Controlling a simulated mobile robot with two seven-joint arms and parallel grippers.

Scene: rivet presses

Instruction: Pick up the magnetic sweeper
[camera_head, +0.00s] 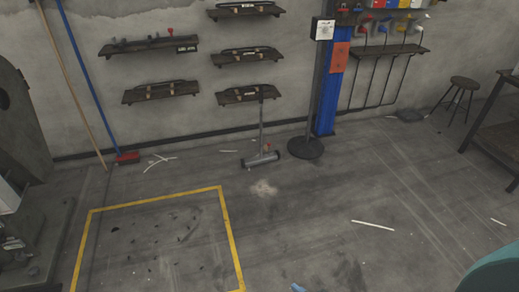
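The magnetic sweeper (262,158) stands on the floor near the back wall, in the middle of the view. It has a grey cylindrical head low on the floor with a small red part on top. Its thin upright handle rises in front of the lowest middle wall shelf. Neither of my grippers shows in the head view, so nothing is seen touching the sweeper.
A stand with a round dark base (305,149) is just right of the sweeper, beside a blue post (327,98). A red-headed broom (127,157) leans at left. A yellow floor outline (233,250) encloses dark scraps. A stool (462,84) is far right. The central floor is mostly clear.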

